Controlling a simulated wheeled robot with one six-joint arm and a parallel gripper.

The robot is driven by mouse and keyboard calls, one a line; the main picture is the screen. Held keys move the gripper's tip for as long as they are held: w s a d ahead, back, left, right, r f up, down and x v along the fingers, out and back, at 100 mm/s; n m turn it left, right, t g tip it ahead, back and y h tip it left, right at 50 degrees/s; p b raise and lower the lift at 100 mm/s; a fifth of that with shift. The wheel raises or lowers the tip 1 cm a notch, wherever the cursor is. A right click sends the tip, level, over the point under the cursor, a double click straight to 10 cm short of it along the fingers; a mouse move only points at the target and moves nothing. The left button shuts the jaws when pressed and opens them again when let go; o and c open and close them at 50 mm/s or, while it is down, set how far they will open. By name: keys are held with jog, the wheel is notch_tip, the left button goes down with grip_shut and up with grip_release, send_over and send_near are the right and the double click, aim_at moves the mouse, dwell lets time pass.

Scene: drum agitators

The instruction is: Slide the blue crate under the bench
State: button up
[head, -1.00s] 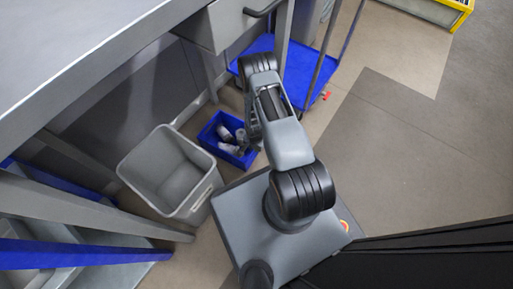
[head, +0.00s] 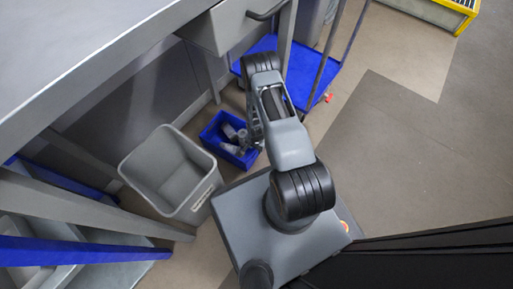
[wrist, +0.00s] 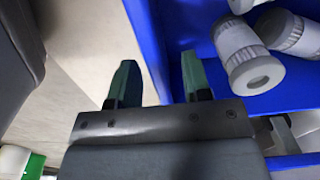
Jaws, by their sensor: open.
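In the wrist view the crate (wrist: 205,22) fills the upper right. My gripper (wrist: 160,82) is open, with one dark green finger on each side of the crate's near wall. The right finger is over the inside, the left finger outside. I cannot tell whether either touches the wall. In the head view my arm hides the crate's right side and most of the gripper.
A grey bin (head: 190,203) stands close left of the crate. A blue trolley (head: 322,77) is behind it to the right, beside a bench leg and drawer (head: 228,30). A blue-and-grey rack (head: 70,252) is at lower left. Open floor (head: 385,150) lies to the right.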

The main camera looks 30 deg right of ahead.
notch_tip(320, 180, up, 8)
jog(key=p, duration=0.5)
jog(key=shift+f, duration=0.2)
